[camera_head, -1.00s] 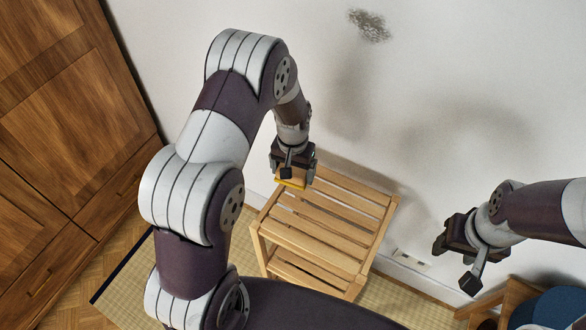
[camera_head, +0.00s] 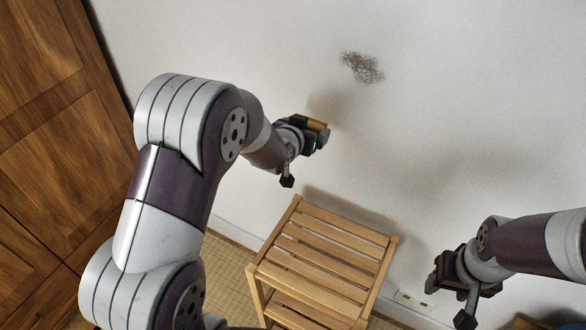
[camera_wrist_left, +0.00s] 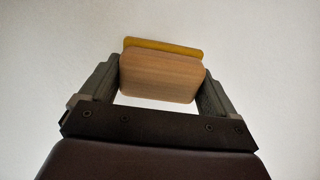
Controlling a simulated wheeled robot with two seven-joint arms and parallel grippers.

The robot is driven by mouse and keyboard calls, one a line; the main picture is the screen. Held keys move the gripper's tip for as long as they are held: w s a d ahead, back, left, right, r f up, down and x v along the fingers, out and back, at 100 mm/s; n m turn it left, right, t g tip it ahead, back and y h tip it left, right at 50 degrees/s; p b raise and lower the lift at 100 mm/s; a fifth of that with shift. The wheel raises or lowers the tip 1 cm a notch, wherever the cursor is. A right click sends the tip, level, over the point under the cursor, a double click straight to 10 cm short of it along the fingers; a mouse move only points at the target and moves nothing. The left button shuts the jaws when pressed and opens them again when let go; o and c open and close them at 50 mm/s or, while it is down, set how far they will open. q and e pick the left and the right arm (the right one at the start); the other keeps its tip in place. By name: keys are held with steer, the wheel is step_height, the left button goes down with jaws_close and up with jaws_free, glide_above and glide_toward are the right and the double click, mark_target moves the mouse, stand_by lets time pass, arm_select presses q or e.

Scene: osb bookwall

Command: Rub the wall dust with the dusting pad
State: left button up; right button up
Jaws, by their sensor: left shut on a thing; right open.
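The wall dust (camera_head: 362,67) is a dark grey speckled patch on the white wall, up and to the right of my left gripper. My left gripper (camera_head: 318,132) is shut on the dusting pad (camera_head: 317,124), which points toward the wall. In the left wrist view the dusting pad (camera_wrist_left: 160,76) shows a wooden block with a yellow layer on its far side, between both fingers. The pad looks apart from the dust in the head view; its exact gap to the wall cannot be told. My right gripper (camera_head: 447,300) is open and empty at the lower right.
A slatted wooden stool (camera_head: 325,255) stands below, by the wall. A wooden cabinet (camera_head: 50,130) fills the left side. A wall socket (camera_head: 412,302) sits low near my right gripper. The wall around the dust is clear.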

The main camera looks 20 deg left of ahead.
mark_target(341, 63)
arm_select(q)
step_height(341, 63, up, 13)
steer(key=d+m+t+h, duration=0.1)
steer(key=d+t+h, duration=0.15)
steer(key=t, duration=0.25)
steer(key=w, duration=0.2)
steer(key=w+d, duration=0.1)
steer(key=w, duration=0.2)
steer(key=shift+d+p, duration=0.15)
steer(key=shift+p, duration=0.25)
steer(key=shift+w+d, duration=0.2)
steer(key=shift+w, duration=0.75)
